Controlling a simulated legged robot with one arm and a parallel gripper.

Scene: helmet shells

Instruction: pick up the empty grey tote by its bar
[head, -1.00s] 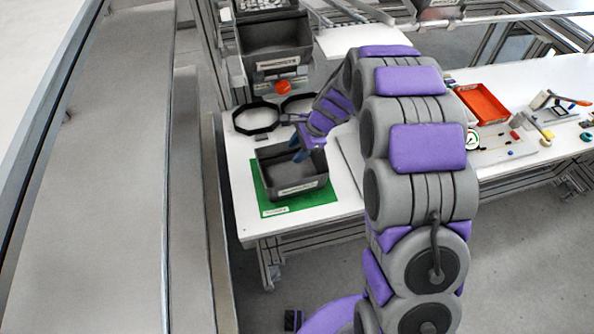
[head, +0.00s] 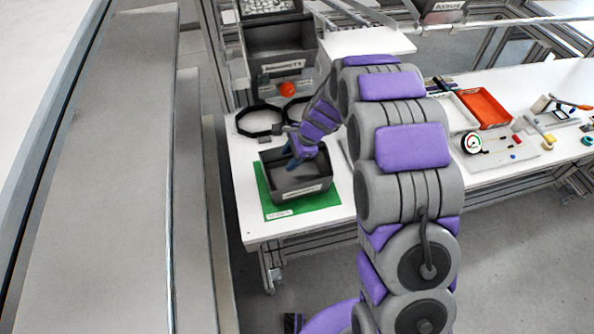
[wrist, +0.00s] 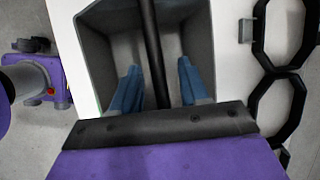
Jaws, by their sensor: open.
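The grey tote (head: 292,193) stands on a green mat (head: 322,201) at the left end of the white table. It looks empty, and a pale label is on its near side. In the wrist view the tote (wrist: 96,60) lies below my gripper, and its dark bar (wrist: 152,45) runs across the opening. My gripper (wrist: 156,82) is open, with one blue finger on each side of the bar. In the head view my gripper (head: 294,160) is at the tote's opening. Whether the fingers touch the bar cannot be told.
Black hexagonal rings (head: 260,120) lie behind the tote; they also show at the right of the wrist view (wrist: 283,105). A dark bin (head: 280,45) stands farther back. A red tray (head: 484,108) and a gauge (head: 471,142) are to the right. A grey rail structure fills the left.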

